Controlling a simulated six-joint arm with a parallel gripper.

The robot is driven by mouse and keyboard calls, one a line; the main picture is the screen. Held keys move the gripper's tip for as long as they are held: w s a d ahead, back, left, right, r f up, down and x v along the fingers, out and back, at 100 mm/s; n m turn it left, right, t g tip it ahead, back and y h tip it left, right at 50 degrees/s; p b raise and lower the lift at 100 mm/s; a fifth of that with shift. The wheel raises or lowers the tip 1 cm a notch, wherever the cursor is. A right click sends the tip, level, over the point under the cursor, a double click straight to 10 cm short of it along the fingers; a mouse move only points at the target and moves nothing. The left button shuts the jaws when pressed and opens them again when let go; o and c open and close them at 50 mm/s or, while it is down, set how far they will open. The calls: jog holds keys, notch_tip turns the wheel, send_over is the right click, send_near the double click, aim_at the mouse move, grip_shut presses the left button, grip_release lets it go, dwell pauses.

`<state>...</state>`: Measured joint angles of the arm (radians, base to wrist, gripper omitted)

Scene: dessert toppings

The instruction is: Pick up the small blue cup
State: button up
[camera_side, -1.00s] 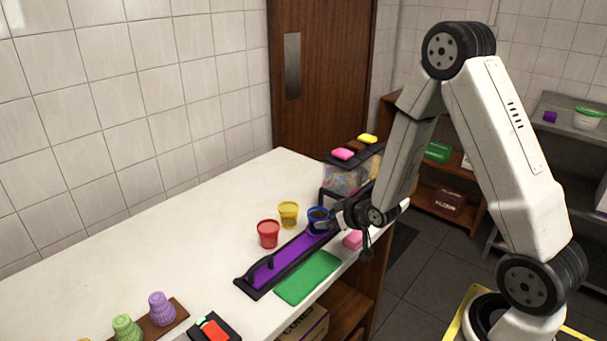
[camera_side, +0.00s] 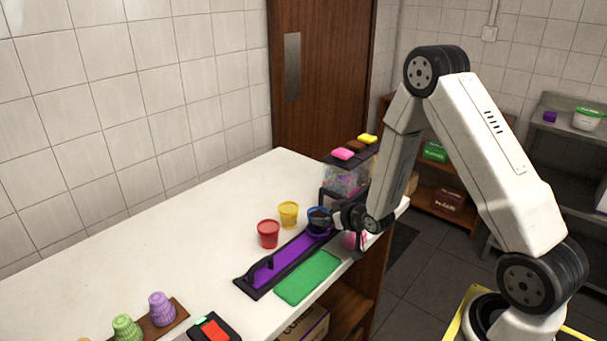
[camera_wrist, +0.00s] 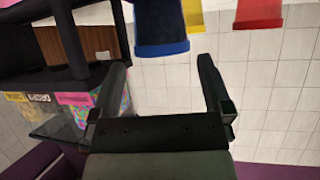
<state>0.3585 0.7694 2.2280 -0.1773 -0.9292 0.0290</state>
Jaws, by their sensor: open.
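The small blue cup (camera_side: 312,227) stands at the far end of the purple strip, beside the yellow cup. In the wrist view the blue cup (camera_wrist: 162,48) appears near the top, ahead of the space between my fingers, with its blue rim visible. My gripper (camera_side: 328,218) is at the cup's right side in the side view and hides part of it. In the wrist view my gripper (camera_wrist: 162,68) is open with nothing between its fingers. Whether a finger touches the cup cannot be told.
A yellow cup (camera_side: 289,213) and a red cup (camera_side: 268,234) stand left of the blue cup. A purple strip (camera_side: 285,262) with a dark frame and a green mat (camera_side: 307,279) lie in front. A clear topping dispenser (camera_side: 343,179) stands behind.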

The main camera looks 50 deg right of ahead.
aim_at(312, 214)
jog(key=shift+x, duration=2.6)
jog(key=c, duration=1.2)
jog(key=shift+r, duration=0.2)
notch_tip(312, 214, up, 10)
jog(key=shift+f, duration=0.2)
